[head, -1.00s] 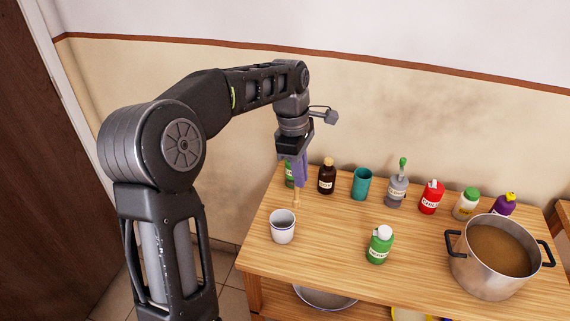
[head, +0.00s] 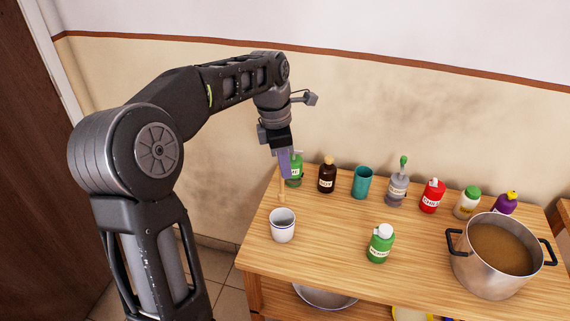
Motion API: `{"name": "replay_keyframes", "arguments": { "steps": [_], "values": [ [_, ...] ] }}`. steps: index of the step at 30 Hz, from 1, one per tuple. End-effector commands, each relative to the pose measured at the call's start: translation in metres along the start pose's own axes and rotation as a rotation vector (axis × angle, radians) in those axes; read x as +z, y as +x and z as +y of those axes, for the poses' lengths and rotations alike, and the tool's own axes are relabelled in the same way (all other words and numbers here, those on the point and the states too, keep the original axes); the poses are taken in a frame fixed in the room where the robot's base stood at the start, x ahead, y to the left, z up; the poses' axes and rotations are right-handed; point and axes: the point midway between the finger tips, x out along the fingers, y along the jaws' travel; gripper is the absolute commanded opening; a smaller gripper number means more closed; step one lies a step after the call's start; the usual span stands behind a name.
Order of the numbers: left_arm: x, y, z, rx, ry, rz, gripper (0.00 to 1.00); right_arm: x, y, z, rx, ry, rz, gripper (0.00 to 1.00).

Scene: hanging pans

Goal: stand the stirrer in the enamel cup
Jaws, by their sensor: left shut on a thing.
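The enamel cup (head: 283,232), white with a dark rim, stands upright near the left front of the wooden table. My left gripper (head: 285,172) points down above and behind the cup. It is shut on the stirrer (head: 281,192), a thin light wooden stick that hangs down roughly upright. The stirrer's lower end shows just above the cup's far rim in the picture; I cannot tell whether it is over the cup's mouth or behind it. My right gripper is not in view.
Behind the gripper stands a green bottle (head: 296,170), partly hidden. A brown bottle (head: 327,176), a teal cup (head: 362,183) and several more bottles line the back. A green bottle with white cap (head: 380,244) and a large pot (head: 493,262) stand to the right.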

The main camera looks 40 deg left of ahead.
Motion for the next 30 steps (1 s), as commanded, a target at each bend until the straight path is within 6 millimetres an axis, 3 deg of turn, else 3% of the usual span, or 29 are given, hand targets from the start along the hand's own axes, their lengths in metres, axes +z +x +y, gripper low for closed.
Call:
{"name": "replay_keyframes", "arguments": {
  "steps": [18, 30],
  "values": [
    [-0.008, 0.055, 0.000, 0.000, 0.000, 0.000, 0.00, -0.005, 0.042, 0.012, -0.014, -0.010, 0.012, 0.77],
    [-0.012, 0.088, 0.000, -0.001, 0.001, 0.000, 0.00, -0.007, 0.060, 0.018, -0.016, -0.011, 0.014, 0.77]
  ]
}}
